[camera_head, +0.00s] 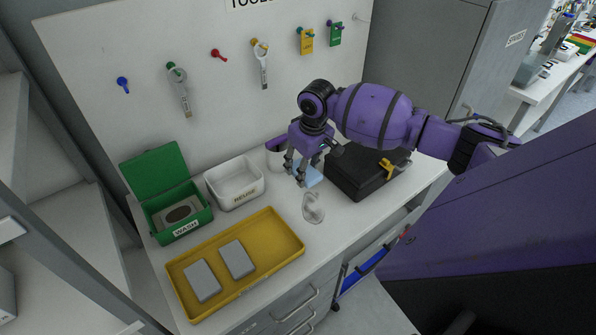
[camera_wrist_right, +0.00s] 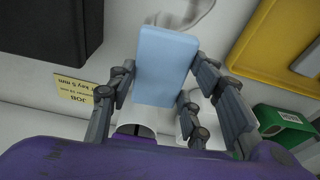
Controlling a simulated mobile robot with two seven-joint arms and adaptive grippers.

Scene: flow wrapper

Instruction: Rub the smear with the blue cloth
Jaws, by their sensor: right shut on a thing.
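The blue cloth (camera_head: 312,177) is a light blue, block-like pad; it also shows in the right wrist view (camera_wrist_right: 166,62). My right gripper (camera_head: 298,177) is shut on it, with fingers on both sides of the pad in the wrist view (camera_wrist_right: 165,78). The smear (camera_head: 313,207) is a greyish swirl on the white worktop, just in front of the cloth and apart from it. Part of the smear shows beyond the cloth's far end in the wrist view (camera_wrist_right: 190,12). Whether the cloth touches the worktop I cannot tell. My left gripper is in neither view.
A black case (camera_head: 350,183) with a yellow item on top stands right of the cloth. A white container (camera_head: 276,158) is behind it. The white REUSE bin (camera_head: 243,197), green WASH box (camera_head: 180,228) and yellow tray (camera_head: 285,222) with grey blocks stand left.

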